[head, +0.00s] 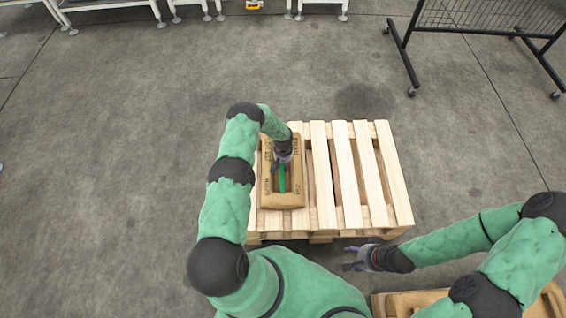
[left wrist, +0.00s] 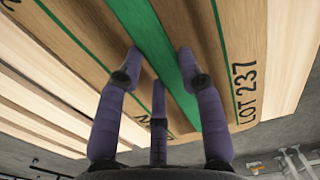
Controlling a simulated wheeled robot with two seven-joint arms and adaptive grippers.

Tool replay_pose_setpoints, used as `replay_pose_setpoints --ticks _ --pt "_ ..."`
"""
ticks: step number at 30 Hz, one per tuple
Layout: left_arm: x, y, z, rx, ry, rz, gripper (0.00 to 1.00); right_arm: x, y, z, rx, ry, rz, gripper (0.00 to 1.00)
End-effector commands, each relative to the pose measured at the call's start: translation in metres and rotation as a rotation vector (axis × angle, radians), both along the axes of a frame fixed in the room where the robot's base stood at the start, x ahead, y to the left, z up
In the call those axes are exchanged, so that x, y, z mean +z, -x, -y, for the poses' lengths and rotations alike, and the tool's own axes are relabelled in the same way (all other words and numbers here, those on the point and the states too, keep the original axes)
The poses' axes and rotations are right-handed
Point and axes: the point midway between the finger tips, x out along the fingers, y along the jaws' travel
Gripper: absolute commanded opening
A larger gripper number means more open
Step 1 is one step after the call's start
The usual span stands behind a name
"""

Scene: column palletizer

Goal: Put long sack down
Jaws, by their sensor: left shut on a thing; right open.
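The long sack (head: 284,201) is brown with a green band and dark print. It lies lengthwise over the left part of the wooden pallet (head: 343,175); I cannot tell whether it rests fully on the slats. My left gripper (head: 284,158) is shut on the sack from above, near its far half. In the left wrist view, the fingers (left wrist: 159,55) are at the green band of the sack (left wrist: 205,35), with "LOT 237" printed beside it. My right gripper (head: 355,258) is open and empty, just in front of the pallet's near edge.
The middle and right of the pallet are bare slats. Another brown item (head: 400,302) is partly hidden under my right arm. A black wheeled mesh frame (head: 480,22) stands at the upper right. White-legged frames (head: 110,10) line the back. The floor left of the pallet is clear.

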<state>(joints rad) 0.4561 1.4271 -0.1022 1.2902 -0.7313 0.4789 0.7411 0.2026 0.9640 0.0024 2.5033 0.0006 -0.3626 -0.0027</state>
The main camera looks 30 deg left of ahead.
Motion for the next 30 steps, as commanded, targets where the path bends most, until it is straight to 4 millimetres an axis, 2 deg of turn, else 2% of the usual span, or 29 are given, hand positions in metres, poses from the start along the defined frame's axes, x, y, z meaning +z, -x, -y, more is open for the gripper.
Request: replay_pose_setpoints --ticks 1,10,11,12,13,24,30 --pt "0.004 -0.006 -0.004 0.002 -0.005 0.011 0.00 0.000 0.000 0.000 0.000 0.000 0.000 0.54" --pt "0.003 -0.005 -0.003 0.002 -0.005 0.010 0.00 0.001 0.000 0.000 0.000 0.000 0.000 0.54" --pt "0.000 -0.001 -0.001 0.001 -0.001 0.002 0.43 0.001 0.000 0.000 0.000 0.000 0.000 0.54" --pt "0.000 -0.001 -0.001 0.001 -0.001 0.002 0.54 0.001 0.000 0.000 0.000 0.000 0.000 0.54" --pt "0.000 -0.001 -0.001 0.001 -0.001 0.002 0.61 0.001 0.000 0.000 0.000 0.000 0.000 0.54" --pt "0.001 -0.001 -0.001 0.001 -0.002 0.003 0.61 0.001 0.000 0.000 0.000 0.000 0.000 0.54" --pt "0.027 -0.002 -0.002 0.001 -0.002 0.005 0.61 0.013 0.000 0.000 0.000 0.000 0.000 0.54"
